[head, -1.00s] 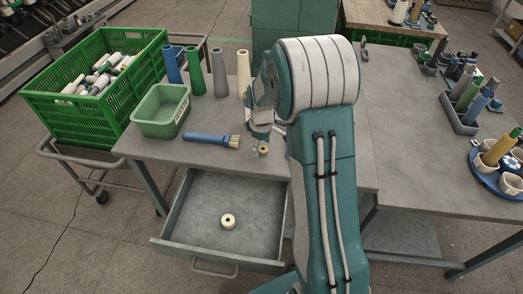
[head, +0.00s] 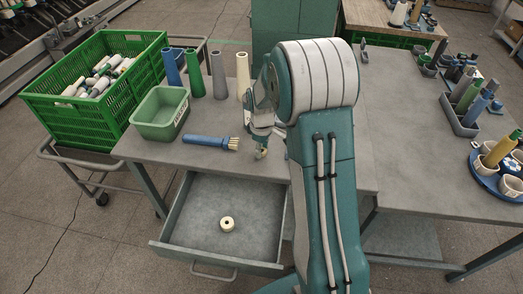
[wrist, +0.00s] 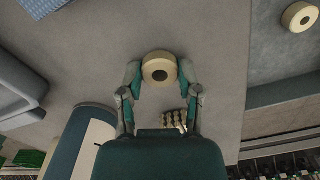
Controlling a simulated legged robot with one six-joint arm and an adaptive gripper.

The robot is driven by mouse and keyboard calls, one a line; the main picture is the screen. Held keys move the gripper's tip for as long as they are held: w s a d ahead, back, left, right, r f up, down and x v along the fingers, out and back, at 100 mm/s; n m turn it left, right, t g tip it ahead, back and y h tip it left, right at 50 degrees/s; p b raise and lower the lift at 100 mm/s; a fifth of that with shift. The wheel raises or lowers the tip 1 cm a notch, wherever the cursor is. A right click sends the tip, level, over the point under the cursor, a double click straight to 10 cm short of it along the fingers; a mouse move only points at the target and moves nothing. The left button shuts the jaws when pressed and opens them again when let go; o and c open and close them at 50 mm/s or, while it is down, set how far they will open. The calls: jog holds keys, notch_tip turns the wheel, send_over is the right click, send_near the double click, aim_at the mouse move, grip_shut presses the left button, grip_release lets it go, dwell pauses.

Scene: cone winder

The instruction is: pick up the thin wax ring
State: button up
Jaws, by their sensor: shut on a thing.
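A small cream wax ring (wrist: 160,70) with a dark centre hole sits between my gripper's fingertips in the wrist view. My gripper (wrist: 160,76) is shut on it, with one finger against each side. In the head view my gripper (head: 261,148) points down at the tabletop near the table's front edge, and the ring (head: 261,155) shows at its tips. I cannot tell whether the ring is clear of the table. A second cream ring (head: 228,224) lies in the open drawer; it also shows in the wrist view (wrist: 300,17).
The open drawer (head: 190,230) juts out below the grey table (head: 160,152). A blue-handled brush (head: 205,140) lies left of my gripper. A green bin (head: 160,122), several upright cones (head: 219,75) and a green crate (head: 60,112) stand beyond it.

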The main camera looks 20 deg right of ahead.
jog(key=shift+r, duration=0.5)
jog(key=s+d+r, duration=0.2)
jog(key=s+r, duration=0.9)
jog(key=s, duration=0.3)
jog(key=shift+r, duration=0.4)
jog(key=shift+w, duration=0.15)
